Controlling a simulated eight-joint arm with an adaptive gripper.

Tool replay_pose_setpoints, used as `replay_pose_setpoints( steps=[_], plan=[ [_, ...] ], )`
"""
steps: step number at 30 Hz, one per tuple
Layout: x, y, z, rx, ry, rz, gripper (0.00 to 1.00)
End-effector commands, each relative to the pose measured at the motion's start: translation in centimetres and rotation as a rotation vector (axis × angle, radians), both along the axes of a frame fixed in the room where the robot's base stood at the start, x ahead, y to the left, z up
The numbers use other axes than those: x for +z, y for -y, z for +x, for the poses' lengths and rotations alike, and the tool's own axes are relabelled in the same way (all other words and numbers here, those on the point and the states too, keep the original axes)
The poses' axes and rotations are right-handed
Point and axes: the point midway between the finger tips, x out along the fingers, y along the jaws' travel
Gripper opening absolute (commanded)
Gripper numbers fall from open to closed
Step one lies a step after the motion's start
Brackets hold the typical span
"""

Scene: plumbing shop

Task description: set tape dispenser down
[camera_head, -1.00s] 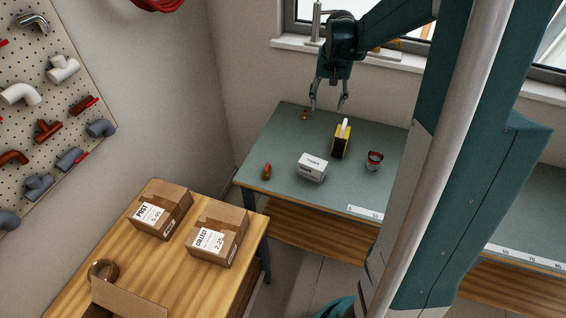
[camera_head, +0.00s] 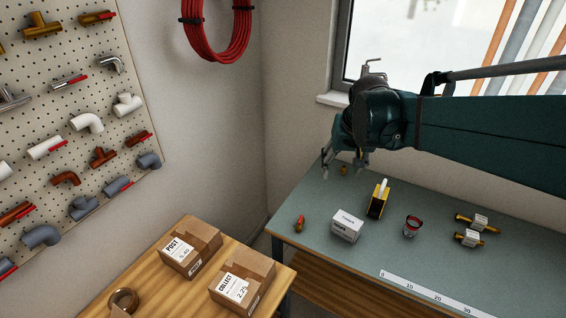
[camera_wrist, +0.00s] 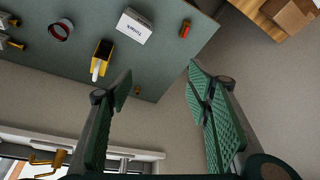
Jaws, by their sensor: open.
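A yellow and black block with a white piece on top, which looks like the tape dispenser (camera_head: 377,203), stands on the grey-green bench. It also shows in the wrist view (camera_wrist: 102,58), left of my fingers. My gripper (camera_head: 344,168) is open, over the bench's back left corner, behind and left of the dispenser and apart from it. In the wrist view, nothing is between the fingers of my gripper (camera_wrist: 160,82).
Cartons (camera_head: 190,247) stand on a wooden table.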

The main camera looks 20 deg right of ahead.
Motion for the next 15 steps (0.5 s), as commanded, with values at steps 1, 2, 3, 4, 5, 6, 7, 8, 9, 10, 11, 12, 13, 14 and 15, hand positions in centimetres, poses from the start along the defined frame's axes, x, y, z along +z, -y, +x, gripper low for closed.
replay_pose_setpoints(
  steps=[1,2,3,4,5,6,7,8,9,10,11,12,13,14,15],
  plan=[
    [0.2,-0.8,-0.8,0.015,0.009,-0.003,0.50],
    [0.3,-1.2,-1.2,0.022,0.015,-0.006,0.50],
    [0.5,-1.8,-1.7,0.033,0.024,-0.009,0.50],
    [0.6,-2.2,-2.1,0.041,0.030,-0.011,0.50],
    [0.6,-2.6,-2.5,0.049,0.035,-0.014,0.50],
    [0.7,-3.2,-3.1,0.059,0.043,-0.016,0.50],
    [0.8,-3.5,-3.4,0.067,0.049,-0.018,0.50],
    [0.9,-3.9,-3.8,0.074,0.056,-0.021,0.50],
    [1.0,-4.5,-4.4,0.086,0.064,-0.024,0.50],
    [1.0,-4.8,-4.8,0.093,0.069,-0.025,0.50],
    [1.0,-5.2,-5.2,0.100,0.076,-0.027,0.50],
    [1.0,-5.7,-5.7,0.111,0.085,-0.030,0.50],
    [1.1,-6.1,-6.1,0.119,0.091,-0.032,0.50],
    [1.1,-6.4,-6.5,0.128,0.096,-0.033,0.50],
    [1.1,-6.9,-7.1,0.138,0.104,-0.037,0.50]
  ],
)
